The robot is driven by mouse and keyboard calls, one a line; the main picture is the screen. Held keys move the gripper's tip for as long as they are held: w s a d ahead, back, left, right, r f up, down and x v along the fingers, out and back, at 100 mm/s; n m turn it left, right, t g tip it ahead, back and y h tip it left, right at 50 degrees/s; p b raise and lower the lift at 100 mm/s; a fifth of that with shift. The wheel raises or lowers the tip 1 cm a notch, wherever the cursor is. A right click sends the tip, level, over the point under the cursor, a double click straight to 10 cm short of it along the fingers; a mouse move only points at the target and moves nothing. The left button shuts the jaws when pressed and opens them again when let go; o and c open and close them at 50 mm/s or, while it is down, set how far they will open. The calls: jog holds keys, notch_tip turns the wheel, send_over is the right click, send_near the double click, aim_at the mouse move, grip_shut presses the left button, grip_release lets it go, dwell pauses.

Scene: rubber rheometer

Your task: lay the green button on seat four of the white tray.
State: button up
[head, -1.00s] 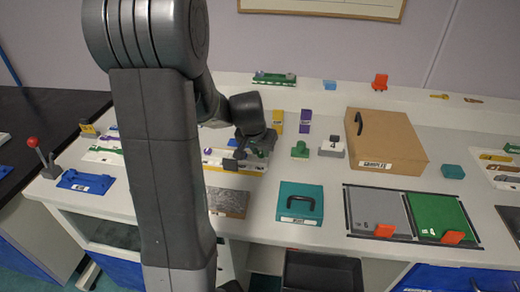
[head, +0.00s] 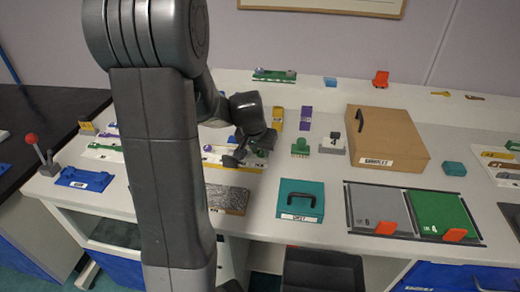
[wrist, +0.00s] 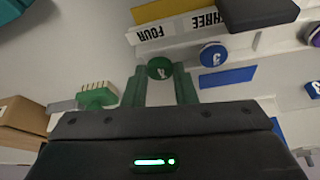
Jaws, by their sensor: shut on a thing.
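My gripper (wrist: 160,80) is shut on the green button (wrist: 160,68), a small dark green disc with a pale mark, held at the fingertips in the wrist view. The white tray (wrist: 178,30) is just beyond the button, with labels reading FOUR and THREE upside down. A yellow strip (wrist: 158,10) lies beside the FOUR label. Whether the button touches the tray cannot be told. In the head view my gripper (head: 247,155) is over the white tray (head: 232,167), hiding part of it; the button cannot be made out clearly there.
A blue button (wrist: 213,54) and a blue strip (wrist: 228,76) lie near the tray. A green block-shaped thing (head: 300,147) and a brown case (head: 385,142) stand to the right. A teal case (head: 300,200) is nearer the bench's front edge.

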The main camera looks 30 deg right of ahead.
jog(key=shift+f, duration=0.25)
jog(key=o, duration=0.9)
jog(key=shift+o, duration=0.2)
jog(key=v, duration=1.4)
jog(key=shift+f, duration=0.15)
jog(key=x, duration=1.3)
jog(key=shift+d+f, duration=0.15)
jog(key=shift+f, duration=0.1)
jog(key=shift+w+r, duration=0.1)
